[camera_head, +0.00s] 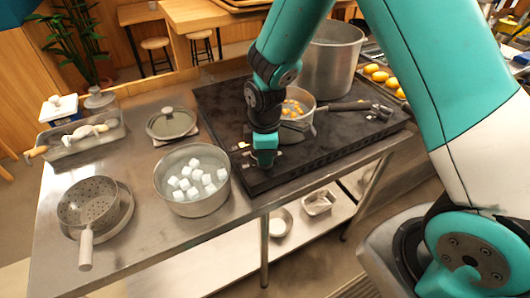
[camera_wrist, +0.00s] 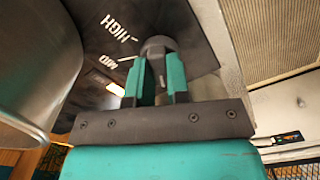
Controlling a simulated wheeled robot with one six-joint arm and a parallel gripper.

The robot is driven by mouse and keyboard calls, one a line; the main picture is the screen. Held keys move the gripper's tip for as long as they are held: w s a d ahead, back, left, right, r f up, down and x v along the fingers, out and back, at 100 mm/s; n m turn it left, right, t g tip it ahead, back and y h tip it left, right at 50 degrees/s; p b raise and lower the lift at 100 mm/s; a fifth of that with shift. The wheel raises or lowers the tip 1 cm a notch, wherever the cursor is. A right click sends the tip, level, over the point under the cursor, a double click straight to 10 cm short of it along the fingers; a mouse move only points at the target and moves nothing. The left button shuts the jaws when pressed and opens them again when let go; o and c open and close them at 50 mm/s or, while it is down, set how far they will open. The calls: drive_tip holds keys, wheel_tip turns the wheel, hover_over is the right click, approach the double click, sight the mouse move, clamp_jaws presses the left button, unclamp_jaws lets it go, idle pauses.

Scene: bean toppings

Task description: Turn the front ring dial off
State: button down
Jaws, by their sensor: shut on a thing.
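The black panel (camera_wrist: 102,28) by the dial carries the words HIGH and MID. The dial is hidden behind my gripper in the head view. The dial's exact setting cannot be told.
A metal bowl of white cubes (camera_head: 190,209) stands close left of my gripper. A pan with orange pieces (camera_head: 298,104) and a large pot (camera_head: 331,65) stand on the stove.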

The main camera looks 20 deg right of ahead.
drive_tip(key=shift+n, duration=0.4)
drive_tip(key=c, duration=1.1)
unclamp_jaws()
wheel_tip(320, 180, up, 18)
drive_tip(key=shift+f+b, duration=0.25)
drive_tip(key=shift+b, duration=0.55)
drive_tip(key=s+a+r+m+y, duration=0.1)
drive_tip(key=s+m, duration=0.1)
drive_tip(key=s, duration=0.5)
drive_tip(key=s+a+r+m+y, duration=0.1)
drive_tip(key=s+a+m, duration=0.1)
drive_tip(key=s, duration=0.5)
drive_tip(key=s+a+r+m+y, duration=0.1)
drive_tip(key=s+r+m+y, duration=0.1)
drive_tip(key=s, duration=0.5)
drive_tip(key=shift+a+m, duration=0.35)
drive_tip(key=shift+m, duration=0.45)
